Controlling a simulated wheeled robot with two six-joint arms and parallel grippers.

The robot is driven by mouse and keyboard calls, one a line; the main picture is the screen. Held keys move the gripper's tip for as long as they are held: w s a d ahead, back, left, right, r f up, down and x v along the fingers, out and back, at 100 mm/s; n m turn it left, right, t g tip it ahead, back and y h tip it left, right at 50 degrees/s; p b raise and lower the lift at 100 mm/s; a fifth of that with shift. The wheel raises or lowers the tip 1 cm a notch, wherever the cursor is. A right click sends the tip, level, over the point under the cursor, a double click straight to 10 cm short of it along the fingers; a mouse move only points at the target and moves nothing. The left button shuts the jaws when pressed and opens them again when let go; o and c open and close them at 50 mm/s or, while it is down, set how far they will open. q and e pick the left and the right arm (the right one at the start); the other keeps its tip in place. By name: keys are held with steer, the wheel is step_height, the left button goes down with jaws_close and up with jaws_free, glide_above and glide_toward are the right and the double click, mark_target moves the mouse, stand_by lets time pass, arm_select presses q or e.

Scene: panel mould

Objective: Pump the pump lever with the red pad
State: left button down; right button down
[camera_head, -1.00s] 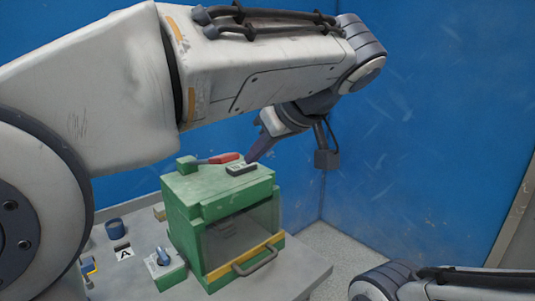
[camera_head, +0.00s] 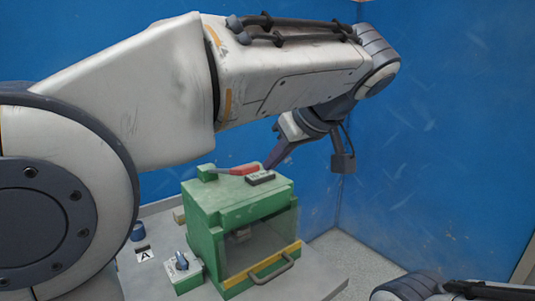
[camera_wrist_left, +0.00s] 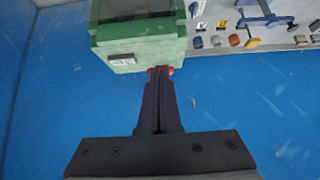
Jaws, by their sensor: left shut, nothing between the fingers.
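The pump lever (camera_head: 225,173) lies nearly level along the top of the green machine (camera_head: 205,222), with its red pad (camera_head: 244,169) at the right end. My left gripper (camera_head: 269,166) reaches down from above, its dark fingers shut and empty, with the tips close to the pad. In the left wrist view the closed fingertips (camera_wrist_left: 159,74) overlap the red pad (camera_wrist_left: 170,71), hiding most of it. I cannot tell whether they touch it. My right gripper is outside the views; only part of the right arm shows at the lower right.
A black label block (camera_head: 261,178) sits on the machine beside the pad. The machine's front has a clear window and a grey handle (camera_head: 271,268). Blue walls close the back.

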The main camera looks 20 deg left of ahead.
arm_select(q)
steer(key=w+a+r+g+h+p, duration=0.1)
steer(key=w+a+r+p, duration=0.1)
steer(key=r+p, duration=0.3)
steer(key=w+a+r+g+h+p, duration=0.1)
steer(key=w+a+r+p, duration=0.1)
steer(key=r+p, duration=0.3)
steer(key=a+p, duration=0.1)
steer(key=p, duration=0.3)
steer(key=shift+w+a+r+h+p, duration=0.3)
steer(key=shift+a+r+h+p, duration=0.05)
steer(key=shift+a+r+h, duration=0.05)
steer(key=p, duration=0.2)
glide_above(242, 166)
steer(key=f, duration=0.8)
steer(key=shift+s+d+f, duration=0.2)
steer(key=shift+s+f, duration=0.05)
steer(key=shift+s, duration=0.15)
steer(key=f, duration=0.1)
steer(key=f+p, duration=0.1)
steer(key=d+f, duration=0.1)
steer(key=f, duration=0.1)
steer(key=shift+s+f+p, duration=0.1)
steer(key=shift+s+p, duration=0.2)
steer(key=shift+p, duration=0.05)
steer(key=shift+f, duration=0.1)
